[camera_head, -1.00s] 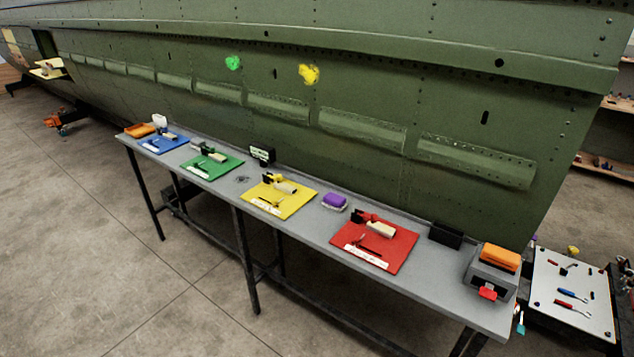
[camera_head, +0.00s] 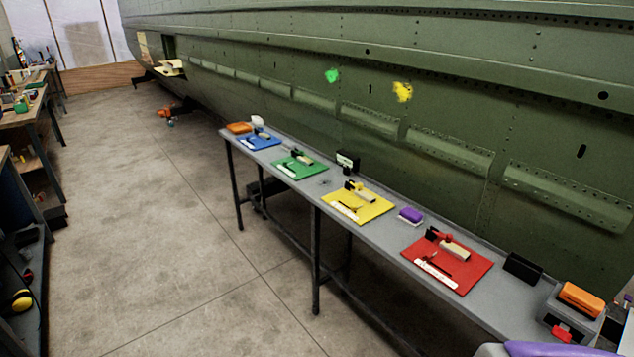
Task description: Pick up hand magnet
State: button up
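I cannot tell for sure which item is the hand magnet; the small items are hard to make out. A grey bench (camera_head: 375,232) runs along the green fuselage. On it lie a blue mat (camera_head: 249,145), a green mat (camera_head: 288,170), a yellow mat (camera_head: 375,207) and a red mat (camera_head: 472,277), each with small tools and a white label strip. A purple-topped block (camera_head: 411,215) sits between the yellow and red mats. A small dark item (camera_head: 323,182) lies between the green and yellow mats. My gripper is not in view.
A black box (camera_head: 522,267) and a grey unit with an orange top (camera_head: 580,300) stand at the bench's near right end. Green and yellow paint patches mark the fuselage (camera_head: 450,120). Workbenches (camera_head: 25,115) line the left. The concrete floor (camera_head: 150,230) between is clear.

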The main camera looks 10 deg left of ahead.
aim_at(584, 302)
jog(key=i+z, duration=0.3)
jog(key=i+j+z, duration=0.2)
jog(key=i+z, duration=0.15)
jog(key=i, duration=0.15)
jog(key=i+j+z, duration=0.3)
jog(key=i+l, duration=0.05)
jog(key=i, duration=0.05)
